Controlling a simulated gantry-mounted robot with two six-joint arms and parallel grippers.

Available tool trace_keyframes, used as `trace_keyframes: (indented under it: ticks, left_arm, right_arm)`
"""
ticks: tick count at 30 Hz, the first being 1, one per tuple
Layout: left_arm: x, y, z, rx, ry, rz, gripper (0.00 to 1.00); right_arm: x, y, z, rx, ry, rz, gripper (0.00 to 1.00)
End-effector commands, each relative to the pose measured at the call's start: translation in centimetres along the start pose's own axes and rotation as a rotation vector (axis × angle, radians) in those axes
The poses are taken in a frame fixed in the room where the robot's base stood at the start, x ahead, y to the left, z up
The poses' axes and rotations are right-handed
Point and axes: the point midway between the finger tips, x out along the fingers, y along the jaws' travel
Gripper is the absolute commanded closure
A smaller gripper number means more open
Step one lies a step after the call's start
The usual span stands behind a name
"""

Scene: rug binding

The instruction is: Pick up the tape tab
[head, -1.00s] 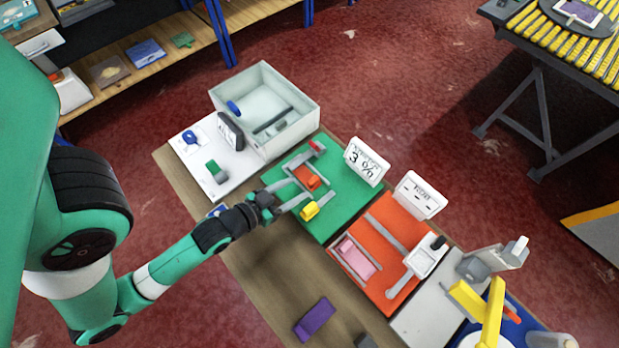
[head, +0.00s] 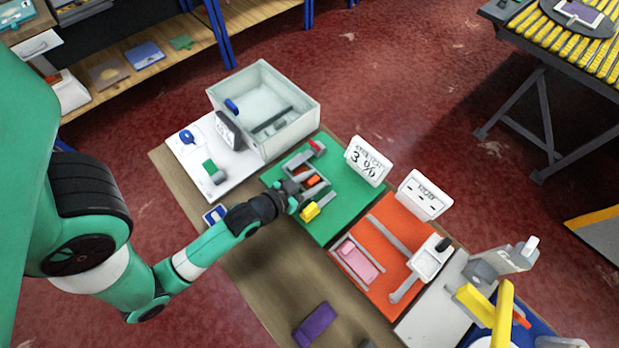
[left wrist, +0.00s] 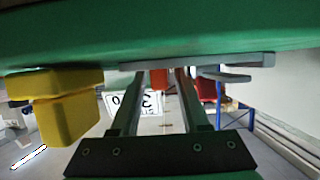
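An orange piece (head: 313,180) lies on the green mat (head: 345,203) between grey bars. It may be the tape tab; no label shows which piece is. My left gripper (head: 306,184) is low over the mat at this piece, partly hiding it. In the left wrist view, my left gripper's fingers (left wrist: 160,88) are apart, and the orange piece (left wrist: 158,78) shows between their far ends. I cannot see finger contact with it. A red piece (head: 317,148) sits at the mat's far side, and a yellow block (head: 310,211) at its near side. My right gripper is out of view.
A sign reading 3 % (head: 368,161) stands behind the mat. A grey bin (head: 295,135) is at the back left. An orange-red board (head: 385,232) with a pink piece (head: 357,261) lies to the right. A purple block (head: 315,324) lies on the brown tabletop (head: 262,278).

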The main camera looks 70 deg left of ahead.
Motion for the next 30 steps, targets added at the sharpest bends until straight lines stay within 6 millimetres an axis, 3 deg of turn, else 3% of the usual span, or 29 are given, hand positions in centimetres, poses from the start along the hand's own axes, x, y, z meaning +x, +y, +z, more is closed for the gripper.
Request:
trace_keyframes:
  ticks: [1,7,22,26,30]
  left_arm:
    - [0.0,0.0,0.0,0.0,0.0,0.0,0.66]
    - [0.0,0.0,0.0,0.0,0.0,0.0,1.0]
    - [-0.2,0.0,-0.6,0.0,0.002,0.0,1.0]
    - [-0.8,0.0,-2.0,-0.001,0.003,-0.001,1.0]
    - [-1.1,-0.9,-5.0,-0.007,0.006,-0.008,1.0]
  right_arm:
    - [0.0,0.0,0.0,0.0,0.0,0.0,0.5]
    - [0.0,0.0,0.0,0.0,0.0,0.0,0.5]
    - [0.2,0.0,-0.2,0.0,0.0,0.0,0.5]
    - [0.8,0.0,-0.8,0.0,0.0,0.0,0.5]
    - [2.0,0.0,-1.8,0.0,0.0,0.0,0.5]
